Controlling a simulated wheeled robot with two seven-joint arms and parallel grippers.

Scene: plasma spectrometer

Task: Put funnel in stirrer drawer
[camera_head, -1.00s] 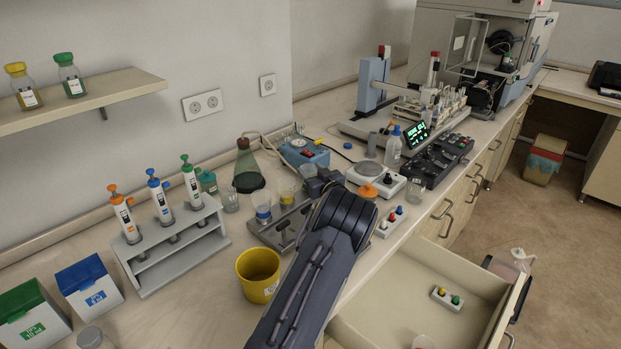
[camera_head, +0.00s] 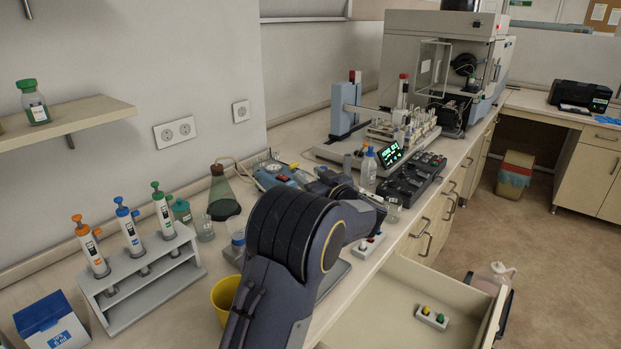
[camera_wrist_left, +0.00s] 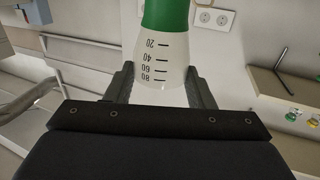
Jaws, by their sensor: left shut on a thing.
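My left gripper (camera_wrist_left: 160,78) is shut on a pale graduated vessel (camera_wrist_left: 162,62) with a green upper part, held between its fingers in the left wrist view. In the head view the left arm reaches over the bench, and the gripper (camera_head: 374,203) is partly hidden near a small clear vessel (camera_head: 393,210), which looks like the held thing. I cannot make out a funnel for certain. An open drawer (camera_head: 470,290) sticks out below the bench at lower right. A small block with yellow and green knobs (camera_head: 432,318) lies in it. My right gripper is not in view.
A pipette rack (camera_head: 145,283) stands at left, and a yellow cup (camera_head: 224,298) is partly behind my arm. A conical flask (camera_head: 222,195), a blue device (camera_head: 274,176) and a wash bottle (camera_head: 368,168) stand farther back.

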